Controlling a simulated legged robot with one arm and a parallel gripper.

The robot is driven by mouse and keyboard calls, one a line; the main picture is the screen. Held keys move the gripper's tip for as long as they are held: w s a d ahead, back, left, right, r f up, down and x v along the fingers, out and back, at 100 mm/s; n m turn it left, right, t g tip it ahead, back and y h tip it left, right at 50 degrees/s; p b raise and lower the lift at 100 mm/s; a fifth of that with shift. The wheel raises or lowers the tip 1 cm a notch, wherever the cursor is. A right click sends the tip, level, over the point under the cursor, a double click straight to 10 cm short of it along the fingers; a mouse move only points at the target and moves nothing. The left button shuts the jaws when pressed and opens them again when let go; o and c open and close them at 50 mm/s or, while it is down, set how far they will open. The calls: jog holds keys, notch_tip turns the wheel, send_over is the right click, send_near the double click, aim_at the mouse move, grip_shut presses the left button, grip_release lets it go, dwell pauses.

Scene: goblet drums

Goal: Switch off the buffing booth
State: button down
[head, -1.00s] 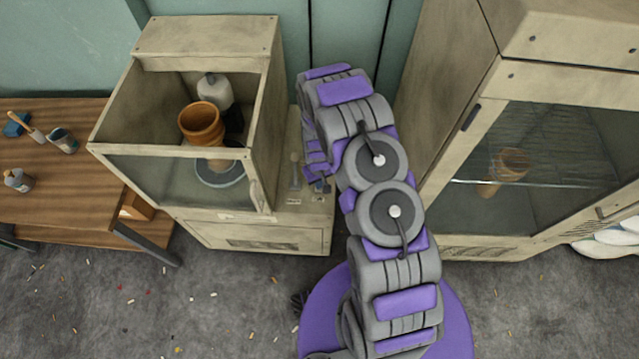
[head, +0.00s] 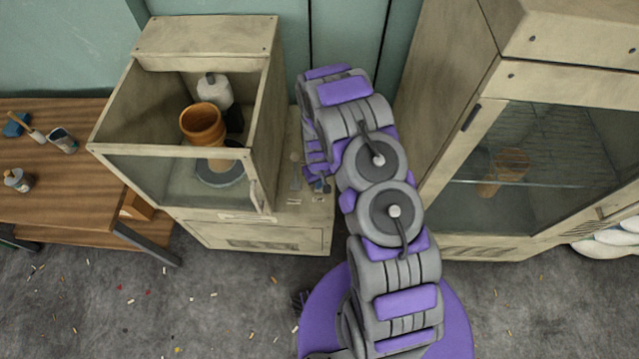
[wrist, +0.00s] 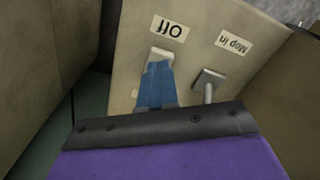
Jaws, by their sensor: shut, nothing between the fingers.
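The buffing booth (head: 268,110) is a beige cabinet with a clear front, left of my arm. Inside it an orange-brown goblet drum (head: 202,124) stands on a grey round plate (head: 222,174), beside a white rounded part (head: 214,90). A control panel (wrist: 135,40) is on the booth's right side. In the wrist view it has an "Off" label (wrist: 167,27) and another label (wrist: 233,43) that seems to read "Mop in", with a grey lever (wrist: 208,82). My gripper (wrist: 159,66) is shut and empty, its blue fingertips at a pale piece (wrist: 161,54) beside "Off". I cannot tell if they touch.
A wooden table (head: 60,190) with small pots stands at the left. A tall glass-fronted cabinet (head: 490,130) stands close on the right of my arm. The grey floor in front holds only small scraps.

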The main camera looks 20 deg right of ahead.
jog(key=shift+f, duration=0.9)
dwell(0.4)
jog(key=shift+r, duration=0.15)
jog(key=shift+r+p, duration=1.15)
jog(key=shift+r, duration=2.2)
jog(key=s+r, duration=0.4)
jog(key=r, duration=0.6)
jog(key=s+r+m, duration=0.1)
jog(key=s+r, duration=0.2)
jog(key=r, duration=0.7)
jog(key=s+r, duration=0.4)
jog(key=r, duration=0.6)
jog(key=s+r, duration=0.4)
jog(key=s, duration=0.3)
jog(key=s+r+m+g, duration=0.1)
jog(key=s+r, duration=0.3)
jog(key=s, duration=0.4)
jog(key=s+r, duration=0.4)
jog(key=s, duration=0.4)
jog(key=shift+r+g, duration=0.35)
jog(key=shift+g, duration=0.05)
